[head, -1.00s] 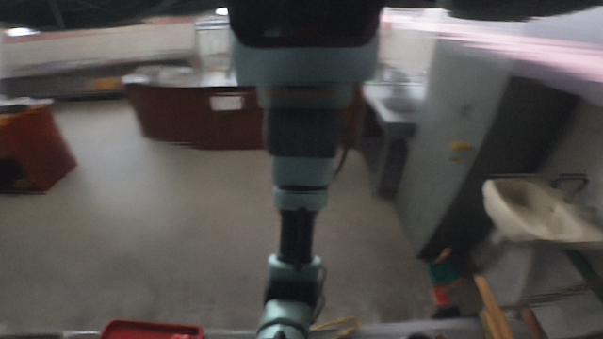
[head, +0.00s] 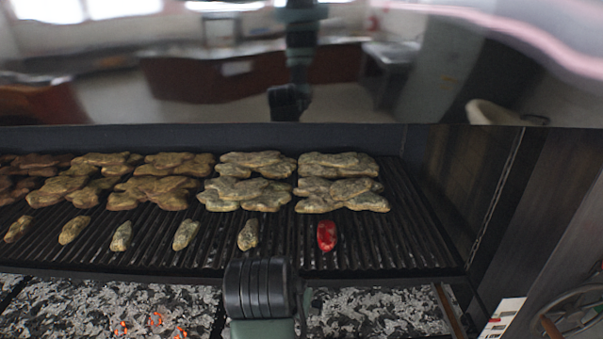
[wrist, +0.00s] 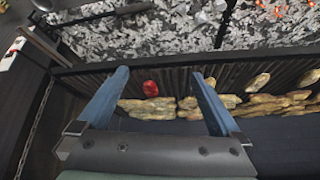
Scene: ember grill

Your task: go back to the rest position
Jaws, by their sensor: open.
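My gripper (wrist: 160,73) shows in the wrist view with its two blue fingers spread wide. It is open, and nothing is held between the fingers. It is above the grill, whose dark ribbed grate (head: 350,240) lies below the fingers. A small red piece of food (head: 326,236) lies on the grate; in the wrist view it appears between the fingers (wrist: 151,88), apart from them. In the head view part of my arm shows at the bottom middle, but I cannot make out the fingers there.
Several browned flat pieces (head: 340,182) lie in rows at the back of the grate, with small oblong pieces (head: 186,234) in front. Grey coals (head: 110,305), some glowing, lie below the front edge. A shiny panel (head: 220,80) behind reflects the room. A dark wall (head: 470,175) stands right.

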